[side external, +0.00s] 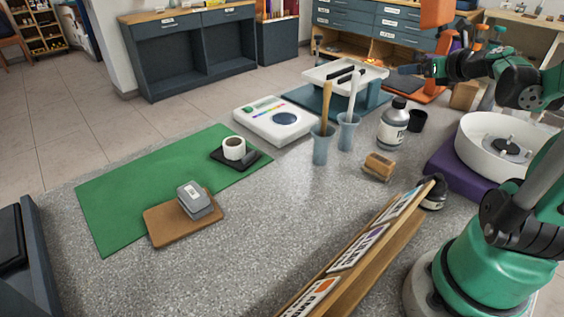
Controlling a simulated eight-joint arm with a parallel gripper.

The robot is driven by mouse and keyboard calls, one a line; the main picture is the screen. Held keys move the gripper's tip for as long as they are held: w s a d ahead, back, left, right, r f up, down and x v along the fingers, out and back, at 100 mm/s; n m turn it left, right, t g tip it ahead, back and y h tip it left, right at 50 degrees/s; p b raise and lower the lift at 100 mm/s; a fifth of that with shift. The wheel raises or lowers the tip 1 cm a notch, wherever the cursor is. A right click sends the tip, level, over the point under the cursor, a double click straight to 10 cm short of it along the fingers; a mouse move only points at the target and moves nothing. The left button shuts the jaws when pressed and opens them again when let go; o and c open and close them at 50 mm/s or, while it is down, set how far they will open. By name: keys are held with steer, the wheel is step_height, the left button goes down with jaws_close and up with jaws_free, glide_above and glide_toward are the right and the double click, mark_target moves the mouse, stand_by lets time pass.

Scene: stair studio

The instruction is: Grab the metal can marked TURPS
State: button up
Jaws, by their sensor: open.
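A silver-grey metal can (393,126) with a dark cap and a white label stands upright on the speckled grey table at the right of centre. The label's lettering is too small to read fully, but it seems to start with T. My gripper (412,68) is up above and behind the can in the picture, at the end of my green and black arm. It points left, is open and holds nothing I can see. It is apart from the can.
A black cup (417,120) stands close right of the can. Left of it are two clear cups (348,136) with tall tools, and a white tray (346,75). A wooden block (378,165) lies in front. A white basin (497,141) sits right.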

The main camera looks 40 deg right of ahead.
mark_target(402, 101)
step_height(402, 101, down, 8)
steer(key=shift+d+r, duration=0.1)
steer(key=shift+d, duration=0.05)
steer(key=shift+x, duration=2.7)
jaws_close()
